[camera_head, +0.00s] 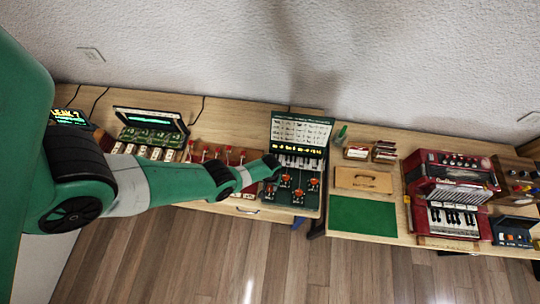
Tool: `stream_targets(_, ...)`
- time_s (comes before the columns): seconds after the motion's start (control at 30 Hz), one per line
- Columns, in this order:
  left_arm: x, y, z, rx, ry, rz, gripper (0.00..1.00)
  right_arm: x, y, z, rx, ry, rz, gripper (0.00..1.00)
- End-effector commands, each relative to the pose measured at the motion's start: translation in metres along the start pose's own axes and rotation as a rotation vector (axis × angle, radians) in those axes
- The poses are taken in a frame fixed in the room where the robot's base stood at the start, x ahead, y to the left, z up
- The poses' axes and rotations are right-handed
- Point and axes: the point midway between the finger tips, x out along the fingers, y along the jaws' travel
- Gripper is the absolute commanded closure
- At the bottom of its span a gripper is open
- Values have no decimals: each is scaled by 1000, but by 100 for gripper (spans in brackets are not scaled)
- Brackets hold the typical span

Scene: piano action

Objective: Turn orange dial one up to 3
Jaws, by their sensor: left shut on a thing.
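The dark green piano-action device (312,209) stands on the bench at the middle, its lid open with a lit readout and a printed chart. Several small orange dials (314,184) sit on its front panel below a short row of keys. Their numbers are too small to read. My left gripper (274,177) reaches in from the left, over the left side of the panel. It is shut on what looks like the leftmost orange dial, which it mostly hides. My right gripper is not in view.
Left of the device are red-topped parts (229,153) and a green-lit unit (149,137), partly behind my arm.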

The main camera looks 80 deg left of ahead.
Motion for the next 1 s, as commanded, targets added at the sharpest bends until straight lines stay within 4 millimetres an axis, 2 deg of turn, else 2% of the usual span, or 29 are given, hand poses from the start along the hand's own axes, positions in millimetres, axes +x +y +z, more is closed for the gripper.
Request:
stream_targets(0.6,2,-1,0,-578,2,0,100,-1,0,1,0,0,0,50)
stream_targets(1.0,2,-1,0,-845,2,1,100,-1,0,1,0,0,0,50)
